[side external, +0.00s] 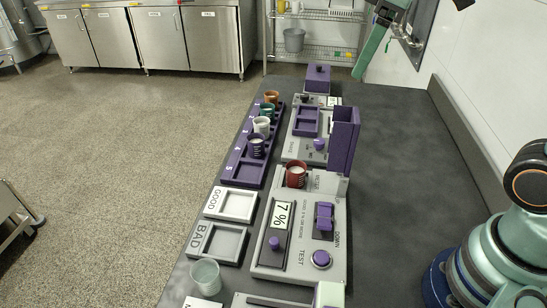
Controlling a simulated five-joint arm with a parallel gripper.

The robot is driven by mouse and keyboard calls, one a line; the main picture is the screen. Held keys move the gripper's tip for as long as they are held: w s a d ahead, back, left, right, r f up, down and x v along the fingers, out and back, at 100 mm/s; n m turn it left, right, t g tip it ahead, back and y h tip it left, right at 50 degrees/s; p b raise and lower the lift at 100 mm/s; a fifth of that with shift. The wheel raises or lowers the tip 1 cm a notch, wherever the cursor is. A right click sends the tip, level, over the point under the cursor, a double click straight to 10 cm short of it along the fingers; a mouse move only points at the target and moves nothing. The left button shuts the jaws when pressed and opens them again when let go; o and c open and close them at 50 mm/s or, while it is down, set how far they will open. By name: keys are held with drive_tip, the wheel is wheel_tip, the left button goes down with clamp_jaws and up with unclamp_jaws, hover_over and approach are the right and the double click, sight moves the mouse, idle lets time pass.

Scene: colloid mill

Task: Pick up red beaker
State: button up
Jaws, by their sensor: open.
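The red beaker (296,175) stands upright at the upper left corner of the grey test station (338,262), below the tall purple block. Its open top faces up, and its lower part is partly hidden in the station. My gripper (388,58) shows at the top right of the picture, light green, partly cut off by the top edge. It is open and empty, well apart from the red beaker.
A purple numbered rack (244,172) holds several cups left of the red beaker. A tall purple block (343,140) stands just behind it. GOOD (236,206) and BAD (222,242) trays and a clear beaker (206,277) lie nearer.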

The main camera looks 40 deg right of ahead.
drive_tip(key=w+a+f+n+g, duration=0.1)
drive_tip(key=w+a+n+g, duration=0.2)
drive_tip(key=w+a+n, duration=0.35)
drive_tip(key=n+g, duration=0.1)
drive_tip(key=n, duration=0.4)
hover_over(295, 169)
drive_tip(key=s+a, duration=0.2)
wheel_tip(295, 169, down, 24)
drive_tip(key=shift+w+f, duration=0.1)
drive_tip(key=shift+w, duration=0.05)
drive_tip(key=shift+d+f, duration=0.15)
drive_tip(key=shift+f, duration=1.15)
drive_tip(key=shift+d+f, duration=0.1)
drive_tip(key=shift+f, duration=1.15)
clamp_jaws()
drive_tip(key=shift+r, duration=0.1)
